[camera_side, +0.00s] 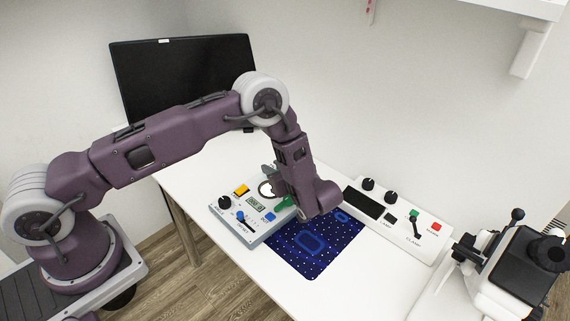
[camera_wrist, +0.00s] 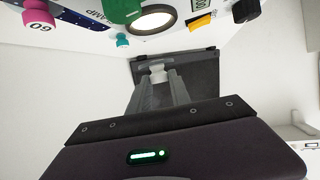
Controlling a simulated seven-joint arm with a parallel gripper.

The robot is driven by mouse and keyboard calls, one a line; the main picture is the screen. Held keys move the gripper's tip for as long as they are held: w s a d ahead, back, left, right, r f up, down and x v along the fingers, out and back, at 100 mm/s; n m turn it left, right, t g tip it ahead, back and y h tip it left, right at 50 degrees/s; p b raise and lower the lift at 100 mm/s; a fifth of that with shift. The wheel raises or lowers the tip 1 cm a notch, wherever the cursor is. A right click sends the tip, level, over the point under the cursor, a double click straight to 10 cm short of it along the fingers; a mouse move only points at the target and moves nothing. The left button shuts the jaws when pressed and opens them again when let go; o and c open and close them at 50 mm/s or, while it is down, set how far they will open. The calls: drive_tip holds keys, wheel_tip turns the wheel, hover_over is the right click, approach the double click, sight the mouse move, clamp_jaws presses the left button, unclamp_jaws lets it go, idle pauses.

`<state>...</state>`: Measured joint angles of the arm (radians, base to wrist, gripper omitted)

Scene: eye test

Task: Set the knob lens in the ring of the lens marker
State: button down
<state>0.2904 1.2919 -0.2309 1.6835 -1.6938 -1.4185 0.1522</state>
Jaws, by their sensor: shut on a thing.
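My gripper (camera_wrist: 158,82) is shut on the knob lens (camera_wrist: 157,71), whose pale knob sits between the fingertips in the wrist view. A flat grey part shows just beyond it. In the side view my gripper (camera_side: 268,174) is above the back of the grey control box, and the lens cannot be made out there. The lens marker (camera_side: 284,203) has a green handle and a dark-rimmed ring with a pale inside. It appears to lie on the box. Its ring (camera_wrist: 153,21) is at the top of the wrist view, apart from the held lens.
The control box (camera_side: 246,234) carries knobs, buttons and a display. A blue dotted mat (camera_side: 300,260) lies beside it. A second white panel (camera_side: 405,238) and a microscope-like device (camera_side: 515,275) stand to the right. A black monitor (camera_side: 165,75) stands behind. A pink knob (camera_wrist: 38,14) shows near the wrist.

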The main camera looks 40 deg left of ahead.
drive_tip(key=shift+s+f, duration=0.15)
drive_tip(key=shift+s, duration=0.15)
drive_tip(key=shift+f, duration=2.15)
drive_tip(key=shift+f, duration=0.65)
drive_tip(key=c, duration=0.6)
unclamp_jaws()
drive_tip(key=shift+c, duration=0.2)
drive_tip(key=shift+r, duration=3.55)
